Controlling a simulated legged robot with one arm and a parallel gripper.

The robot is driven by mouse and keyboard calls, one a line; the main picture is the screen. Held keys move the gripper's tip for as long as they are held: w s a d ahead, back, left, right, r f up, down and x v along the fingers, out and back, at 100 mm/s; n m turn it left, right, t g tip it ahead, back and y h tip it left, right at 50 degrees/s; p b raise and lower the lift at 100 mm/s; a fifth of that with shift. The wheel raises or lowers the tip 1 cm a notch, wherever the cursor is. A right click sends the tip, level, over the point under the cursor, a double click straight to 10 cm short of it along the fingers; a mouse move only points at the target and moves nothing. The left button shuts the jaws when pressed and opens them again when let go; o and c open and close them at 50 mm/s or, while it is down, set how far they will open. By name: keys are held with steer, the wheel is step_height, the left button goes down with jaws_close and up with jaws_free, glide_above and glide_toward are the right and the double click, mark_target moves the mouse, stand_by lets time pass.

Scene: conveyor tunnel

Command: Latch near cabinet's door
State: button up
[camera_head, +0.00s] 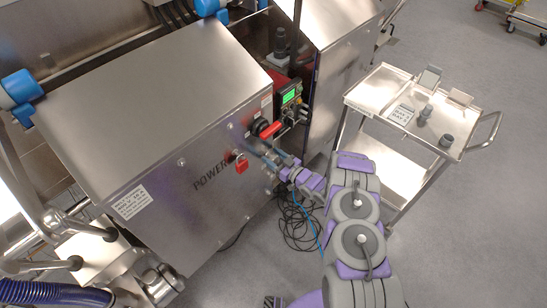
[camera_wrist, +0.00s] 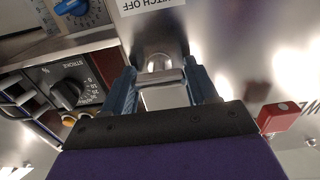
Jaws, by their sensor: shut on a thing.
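The near cabinet (camera_head: 150,110) is a large brushed-metal box with a "POWER" label on its front face. My gripper (camera_head: 272,163) is at the right part of that face, below the red handle (camera_head: 271,130). In the wrist view, the two blue-grey fingers of my gripper (camera_wrist: 161,88) are on either side of a shiny metal latch (camera_wrist: 158,72) and shut on it. The latch's lower part is hidden by the gripper body. The head view is too small to show the latch or whether the door sits flush.
A red switch (camera_head: 241,164) sticks out left of my gripper and also shows in the wrist view (camera_wrist: 278,117). A panel with a green display (camera_head: 289,96) is above. A metal cart (camera_head: 385,95) stands at the right. Loose cables (camera_head: 297,225) lie on the floor.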

steer(key=shift+m, duration=0.3)
steer(key=m, duration=0.3)
steer(key=shift+w+d+m+p, duration=0.1)
steer(key=shift+d+m+p, duration=0.05)
steer(key=shift+m+p, duration=0.25)
steer(key=m, duration=0.4)
steer(key=shift+f, duration=0.15)
steer(key=m, duration=0.5)
steer(key=shift+w+d+f, duration=0.1)
steer(key=shift+f+m+b, duration=0.1)
steer(key=shift+m+b, duration=0.25)
steer(key=shift+m, duration=1.95)
steer(key=shift+d, duration=0.1)
steer(key=o, duration=0.9)
steer(key=shift+w+f, duration=0.1)
steer(key=shift+w, duration=0.05)
steer(key=shift+o, duration=0.4)
